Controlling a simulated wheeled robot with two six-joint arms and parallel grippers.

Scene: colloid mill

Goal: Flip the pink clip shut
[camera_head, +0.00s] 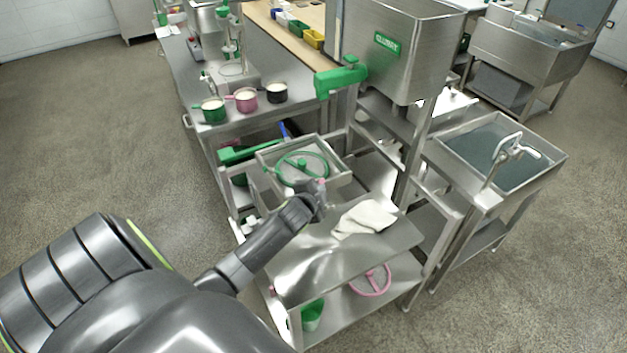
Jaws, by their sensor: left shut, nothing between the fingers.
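My left gripper (318,188) reaches in from the lower left, over the near edge of a steel tray (345,180). It is shut, with nothing seen between its fingers. A green ring-shaped wheel (303,154) lies in the tray just beyond the gripper. My right gripper is not in view.
A white cloth (364,218) lies on the steel shelf right of the gripper. A pink wheel (371,281) and a green cup (312,316) sit on the shelf below. Green, pink and black pots (246,100) stand on the back bench. A steel hopper (398,45) rises behind; a sink (490,155) is right.

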